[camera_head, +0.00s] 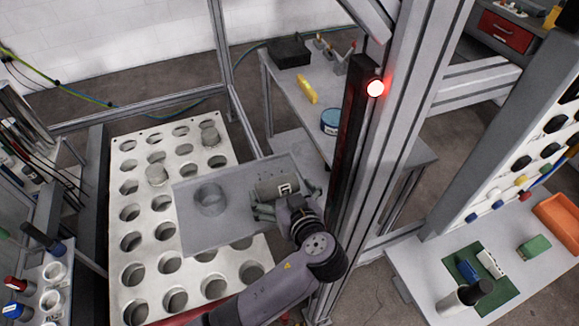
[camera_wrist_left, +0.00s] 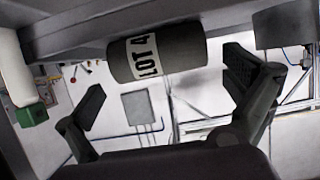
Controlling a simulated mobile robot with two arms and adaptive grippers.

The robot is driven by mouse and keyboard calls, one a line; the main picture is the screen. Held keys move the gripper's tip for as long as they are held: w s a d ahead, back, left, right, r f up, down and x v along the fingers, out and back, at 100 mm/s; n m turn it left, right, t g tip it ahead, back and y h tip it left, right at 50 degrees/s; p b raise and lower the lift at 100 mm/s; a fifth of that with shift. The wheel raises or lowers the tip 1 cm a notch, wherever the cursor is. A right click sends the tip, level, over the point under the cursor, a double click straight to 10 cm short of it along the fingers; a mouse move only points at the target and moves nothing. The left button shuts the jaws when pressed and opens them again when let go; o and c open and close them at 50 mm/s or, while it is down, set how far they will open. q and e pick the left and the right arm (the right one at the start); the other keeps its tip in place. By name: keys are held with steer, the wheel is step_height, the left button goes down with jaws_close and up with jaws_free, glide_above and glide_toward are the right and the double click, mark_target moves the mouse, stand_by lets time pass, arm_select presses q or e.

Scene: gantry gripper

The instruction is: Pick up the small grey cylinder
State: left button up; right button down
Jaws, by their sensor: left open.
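The small grey cylinder (camera_head: 275,187) with a white, black-lettered label lies at the right part of a flat grey plate in the head view. My left gripper (camera_head: 286,202) is at the cylinder's near side. In the wrist view the left gripper (camera_wrist_left: 165,75) is open, one finger toward each end of the cylinder. I see no clear contact, and the exact gap cannot be told. My right gripper is not in view.
The grey plate (camera_head: 185,220) hangs over a white rack (camera_head: 125,292) with rows of round holes. A round cup-like shape (camera_head: 210,198) shows at the plate's left. A metal post (camera_head: 384,140) with a red light rises close at right.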

mark_target(275, 181)
arm_select(q)
steer(key=shift+w, duration=0.5)
steer(key=shift+w+a+f+p, duration=0.1)
steer(key=shift+w+p, duration=0.25)
steer(key=shift+p, duration=0.05)
steer(key=shift+w+a+p, duration=0.35)
steer(key=shift+a+p, duration=0.1)
steer(key=shift+p, duration=0.1)
steer(key=shift+p+x, duration=0.95)
steer(key=shift+x, duration=1.2)
steer(key=shift+w+d+f, duration=0.1)
steer(key=shift+w+f, duration=0.1)
steer(key=shift+f, duration=0.05)
steer(key=shift+s, duration=0.1)
steer(key=c, duration=0.6)
steer(key=shift+s, duration=0.1)
steer(key=c, duration=0.7)
steer(key=shift+r, duration=0.1)
steer(key=shift+c, duration=0.9)
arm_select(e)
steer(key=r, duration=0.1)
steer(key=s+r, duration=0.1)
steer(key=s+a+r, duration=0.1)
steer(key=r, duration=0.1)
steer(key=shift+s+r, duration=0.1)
arm_select(q)
steer(key=shift+c, duration=0.2)
